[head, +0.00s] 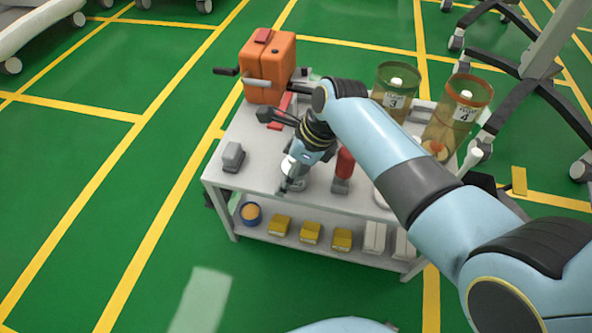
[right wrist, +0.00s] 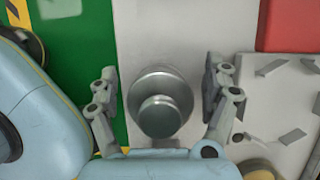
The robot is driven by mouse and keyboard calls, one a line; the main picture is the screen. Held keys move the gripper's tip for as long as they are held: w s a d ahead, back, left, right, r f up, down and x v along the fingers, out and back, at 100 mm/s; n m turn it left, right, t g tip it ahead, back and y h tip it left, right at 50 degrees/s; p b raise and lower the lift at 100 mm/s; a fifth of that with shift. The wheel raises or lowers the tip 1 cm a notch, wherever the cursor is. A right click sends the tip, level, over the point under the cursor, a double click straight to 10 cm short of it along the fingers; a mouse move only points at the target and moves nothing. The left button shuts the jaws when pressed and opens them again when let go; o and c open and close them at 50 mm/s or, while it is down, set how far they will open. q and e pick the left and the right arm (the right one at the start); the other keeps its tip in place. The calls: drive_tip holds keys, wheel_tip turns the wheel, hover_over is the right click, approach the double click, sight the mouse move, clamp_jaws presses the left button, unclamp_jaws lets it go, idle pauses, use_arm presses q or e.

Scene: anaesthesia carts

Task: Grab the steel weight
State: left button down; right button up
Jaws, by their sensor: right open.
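The steel weight (right wrist: 160,104) is a round, shiny grey cylinder with a narrower knob on top. In the right wrist view it stands on the light cart top, between the two fingers of my right gripper (right wrist: 161,78). The fingers are spread, with a gap on each side of the weight. In the head view my right gripper (head: 289,180) reaches down over the front part of the cart top, and the arm and fingers largely hide the weight. My left gripper is not in view.
The cart (head: 222,176) also carries an orange machine (head: 268,68), a grey block (head: 233,155), a red-topped item (head: 343,168) and clear canisters numbered 3 (head: 396,90) and 4 (head: 458,115). Yellow boxes (head: 310,233) and a blue-rimmed bowl (head: 250,214) sit on the lower shelf.

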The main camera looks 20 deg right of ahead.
clamp_jaws()
idle(0.5)
drive_tip(key=shift+w+r, duration=0.1)
drive_tip(key=shift+r, duration=0.05)
